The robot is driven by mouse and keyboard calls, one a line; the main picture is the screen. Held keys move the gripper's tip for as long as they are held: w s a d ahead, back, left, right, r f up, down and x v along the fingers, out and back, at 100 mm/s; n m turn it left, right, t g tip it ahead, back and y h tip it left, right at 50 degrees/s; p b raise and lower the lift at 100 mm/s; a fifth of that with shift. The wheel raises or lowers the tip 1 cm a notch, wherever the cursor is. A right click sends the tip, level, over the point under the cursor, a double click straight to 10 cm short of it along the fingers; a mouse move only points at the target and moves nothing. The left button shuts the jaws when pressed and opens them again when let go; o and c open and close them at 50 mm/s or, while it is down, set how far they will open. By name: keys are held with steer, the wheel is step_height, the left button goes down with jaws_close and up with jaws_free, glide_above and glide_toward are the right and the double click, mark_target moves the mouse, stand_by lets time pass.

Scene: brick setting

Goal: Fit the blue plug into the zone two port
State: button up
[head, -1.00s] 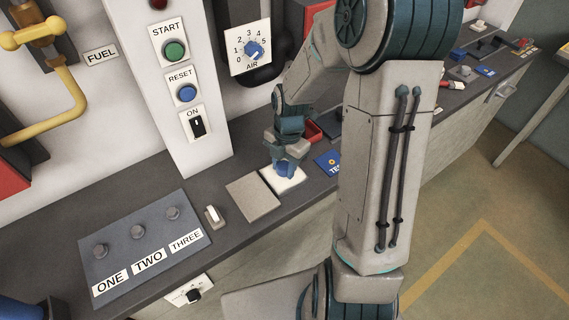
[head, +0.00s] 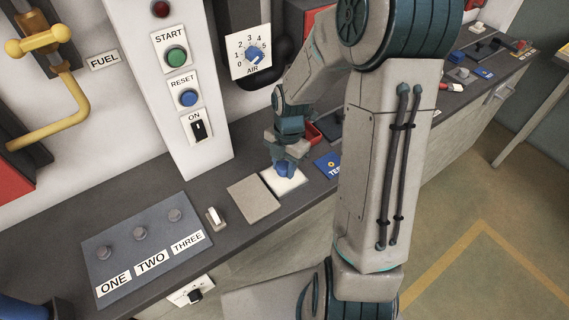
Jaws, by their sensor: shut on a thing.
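My gripper (head: 285,160) points down over a white pad (head: 292,186) on the dark bench. It is shut on the blue plug (head: 284,167), which is at or just above the pad; I cannot tell if it touches. The port panel (head: 120,243) lies to the left on the bench, grey, with three round ports in a row above labels ONE, TWO and THREE. The zone two port (head: 141,233) is the middle one, above the TWO label (head: 151,262). My gripper is well to the right of the panel.
A bare beige-grey plate (head: 253,198) and a small white switch (head: 214,217) lie between my gripper and the panel. A blue TEST card (head: 328,164) and a red bin (head: 314,133) are to the right.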

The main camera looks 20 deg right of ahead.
steer(key=shift+f+b, duration=0.6)
steer(key=shift+f, duration=0.25)
stand_by(0.3)
steer(key=shift+r, duration=0.1)
stand_by(0.3)
steer(key=o, duration=1.5)
steer(key=shift+c, duration=0.2)
steer(key=shift+r+p, duration=0.1)
steer(key=shift+p, duration=0.2)
step_height(320, 180, up, 6)
steer(key=p, duration=0.5)
